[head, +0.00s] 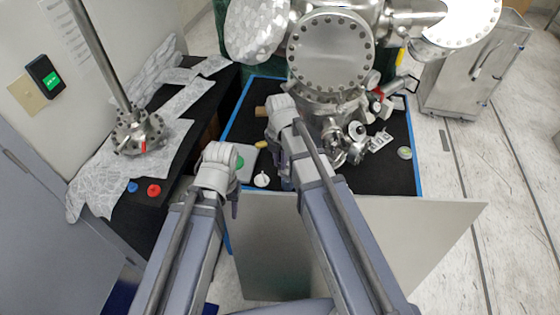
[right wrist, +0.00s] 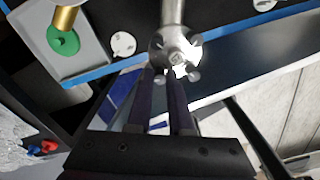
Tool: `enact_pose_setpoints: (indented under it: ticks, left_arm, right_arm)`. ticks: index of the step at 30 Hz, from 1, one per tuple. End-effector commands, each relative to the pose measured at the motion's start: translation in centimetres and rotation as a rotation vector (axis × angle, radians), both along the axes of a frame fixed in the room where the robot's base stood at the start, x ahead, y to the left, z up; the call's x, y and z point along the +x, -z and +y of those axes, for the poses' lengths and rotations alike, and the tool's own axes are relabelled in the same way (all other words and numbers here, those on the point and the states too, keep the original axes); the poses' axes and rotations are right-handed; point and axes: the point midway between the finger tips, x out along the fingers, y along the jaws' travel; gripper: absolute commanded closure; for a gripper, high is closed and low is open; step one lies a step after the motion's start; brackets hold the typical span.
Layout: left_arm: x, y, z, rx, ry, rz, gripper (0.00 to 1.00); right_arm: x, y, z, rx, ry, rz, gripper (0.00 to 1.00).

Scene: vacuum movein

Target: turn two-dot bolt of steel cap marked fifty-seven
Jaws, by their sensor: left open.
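A large steel chamber (head: 330,50) with round bolted caps stands at the back centre of the head view. No number or dot mark is readable. In the right wrist view a small round steel cap (right wrist: 178,50) on a steel rod, with bolt heads on its rim, is right at my right fingertips (right wrist: 160,78). One bolt head shows between or just beyond them; I cannot tell if they touch it. My right gripper (head: 286,175) is mostly hidden by its arm in the head view. My left gripper (head: 235,197) is open beside the bench's left edge, apart from the caps.
A blue-edged black bench (head: 385,180) holds a tray with a green disc (right wrist: 62,40), a white disc (right wrist: 123,44) and small fittings. A grey panel (head: 420,235) stands in front. At left are a steel flange on a post (head: 138,132) and red (head: 154,190) and blue knobs.

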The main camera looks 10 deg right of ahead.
Motion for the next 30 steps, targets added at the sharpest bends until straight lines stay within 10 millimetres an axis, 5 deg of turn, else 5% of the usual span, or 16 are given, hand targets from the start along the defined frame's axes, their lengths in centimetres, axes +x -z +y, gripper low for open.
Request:
enact_pose_setpoints:
  ticks: [5,20,30]
  left_arm:
    - [0.0,0.0,0.0,0.0,0.0,0.0,0.52]
    - [0.0,0.01,0.0,0.0,0.0,0.0,0.52]
    - [0.0,0.01,0.0,0.0,0.0,0.0,0.52]
  right_arm:
    - [0.0,0.0,0.0,0.0,0.0,0.0,1.0]
    - [0.0,0.01,0.0,0.0,0.013,0.0,1.0]
    - [-0.01,0.01,0.01,0.0,0.194,0.0,1.0]
